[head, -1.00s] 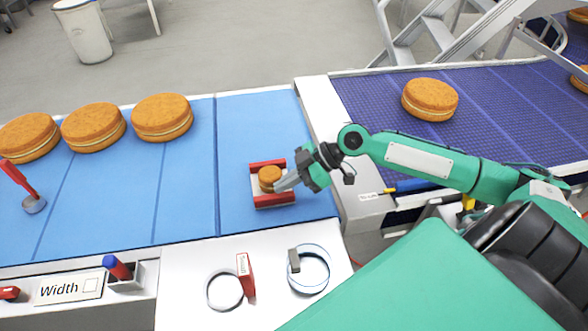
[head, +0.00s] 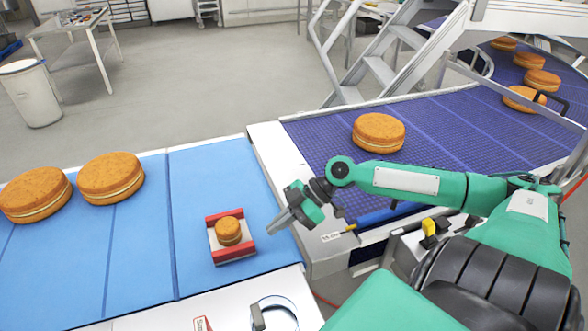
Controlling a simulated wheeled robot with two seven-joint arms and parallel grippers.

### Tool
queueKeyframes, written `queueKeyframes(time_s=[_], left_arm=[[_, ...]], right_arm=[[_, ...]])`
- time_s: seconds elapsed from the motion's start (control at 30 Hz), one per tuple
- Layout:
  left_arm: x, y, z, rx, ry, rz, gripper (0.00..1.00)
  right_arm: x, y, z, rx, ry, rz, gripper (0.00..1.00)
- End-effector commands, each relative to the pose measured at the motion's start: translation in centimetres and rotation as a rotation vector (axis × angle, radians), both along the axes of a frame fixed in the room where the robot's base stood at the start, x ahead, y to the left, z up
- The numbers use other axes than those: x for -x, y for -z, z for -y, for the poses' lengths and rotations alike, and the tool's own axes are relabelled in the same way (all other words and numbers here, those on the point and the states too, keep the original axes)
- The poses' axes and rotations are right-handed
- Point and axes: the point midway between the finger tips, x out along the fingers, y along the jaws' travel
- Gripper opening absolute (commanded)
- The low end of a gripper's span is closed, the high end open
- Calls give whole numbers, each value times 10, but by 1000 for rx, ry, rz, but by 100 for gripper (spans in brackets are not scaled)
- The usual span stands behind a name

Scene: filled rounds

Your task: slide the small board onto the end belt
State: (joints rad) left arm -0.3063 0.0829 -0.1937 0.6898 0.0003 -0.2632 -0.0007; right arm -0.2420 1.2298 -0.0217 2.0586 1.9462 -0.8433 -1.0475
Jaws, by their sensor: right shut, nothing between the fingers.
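The small board (head: 217,241), pale with red raised strips along two opposite sides, lies on the blue belt (head: 190,200) near its right end. A small round filled cake (head: 229,231) sits on it between the strips. My right gripper (head: 272,228) is shut and empty, just right of the board, with a small gap between its tips and the board. The end belt is probably the dark blue-purple mesh belt (head: 310,140) at the right, past a white frame strip (head: 285,170). My left gripper is not in view.
Large filled cakes (head: 112,177) stand on the blue belt at the left. One large cake (head: 379,132) is on the purple belt, with several more farther along. A ring-shaped item (head: 280,308) lies on the white front ledge. Metal steps (head: 385,72) rise behind.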

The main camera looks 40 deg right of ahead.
Motion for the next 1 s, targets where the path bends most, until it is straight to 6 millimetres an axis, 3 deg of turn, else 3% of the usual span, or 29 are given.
queueKeyframes(time_s=[0.5, 0.87, 1.0], left_arm=[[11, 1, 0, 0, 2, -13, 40], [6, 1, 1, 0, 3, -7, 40], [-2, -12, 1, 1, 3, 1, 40]], right_arm=[[15, 0, 34, -1, 0, -1, 0], [16, -1, 38, 0, 0, 0, 0], [16, -14, 38, 0, 0, 0, 0]])
